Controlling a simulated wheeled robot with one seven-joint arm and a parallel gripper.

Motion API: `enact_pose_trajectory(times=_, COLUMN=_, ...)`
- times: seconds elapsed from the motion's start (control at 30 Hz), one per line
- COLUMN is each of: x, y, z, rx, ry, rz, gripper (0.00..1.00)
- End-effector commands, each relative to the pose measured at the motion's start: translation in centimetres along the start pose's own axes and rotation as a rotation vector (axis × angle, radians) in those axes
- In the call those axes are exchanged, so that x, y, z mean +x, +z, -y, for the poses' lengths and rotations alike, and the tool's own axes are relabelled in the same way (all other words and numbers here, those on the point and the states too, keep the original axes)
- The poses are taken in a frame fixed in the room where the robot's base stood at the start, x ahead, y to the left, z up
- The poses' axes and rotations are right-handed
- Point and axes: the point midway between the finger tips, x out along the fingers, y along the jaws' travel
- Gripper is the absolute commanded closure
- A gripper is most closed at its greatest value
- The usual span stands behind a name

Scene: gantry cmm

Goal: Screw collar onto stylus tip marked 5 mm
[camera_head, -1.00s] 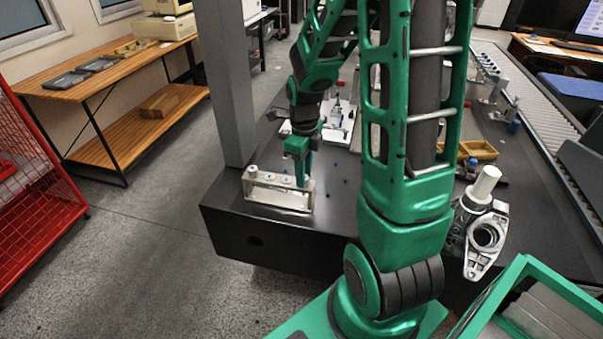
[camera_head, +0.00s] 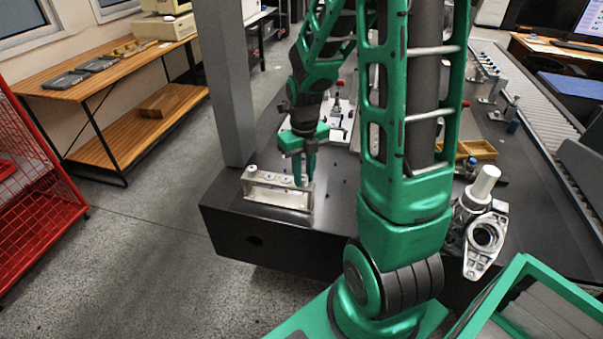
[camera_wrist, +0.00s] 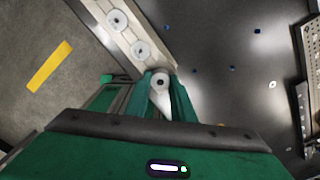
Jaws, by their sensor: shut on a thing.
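My gripper (camera_head: 304,178) points down at the right end of a pale metal rack (camera_head: 277,198) on the near left corner of the dark table. No 5 mm marking is readable. What lies under the collar, and whether it engages a stylus tip, is hidden.
Small blue bits (camera_wrist: 196,70) lie on the dark table (camera_head: 232,229) right of the rack. A grey post (camera_head: 226,85) stands close behind the rack's left end. A white plate with fixtures (camera_head: 342,130) lies farther back. A tan tray (camera_head: 479,150) is to the right.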

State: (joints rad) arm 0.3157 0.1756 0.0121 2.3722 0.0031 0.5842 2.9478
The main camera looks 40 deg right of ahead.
Motion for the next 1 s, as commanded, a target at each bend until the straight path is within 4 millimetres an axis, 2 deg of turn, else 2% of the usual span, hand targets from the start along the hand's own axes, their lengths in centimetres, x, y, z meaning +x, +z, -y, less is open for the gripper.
enact_pose_trajectory(times=0.27, x=0.1, y=-0.1, z=-0.5, rx=0.008, ry=0.008, rz=-0.005, gripper=0.99)
enact_pose_trajectory(times=0.3, x=0.1, y=-0.1, z=-0.5, rx=0.007, ry=0.008, rz=-0.004, gripper=0.68)
enact_pose_trajectory(times=0.37, x=0.1, y=-0.1, z=-0.5, rx=0.008, ry=0.007, rz=-0.003, gripper=0.56)
enact_pose_trajectory(times=0.73, x=-0.5, y=0.2, z=-0.2, rx=0.012, ry=0.002, rz=0.004, gripper=0.56)
enact_pose_trajectory(times=0.87, x=-2.0, y=0.3, z=-0.2, rx=0.012, ry=0.001, rz=0.006, gripper=0.56)
enact_pose_trajectory(times=1.0, x=-4.7, y=0.3, z=-0.2, rx=0.011, ry=0.002, rz=0.006, gripper=0.56)
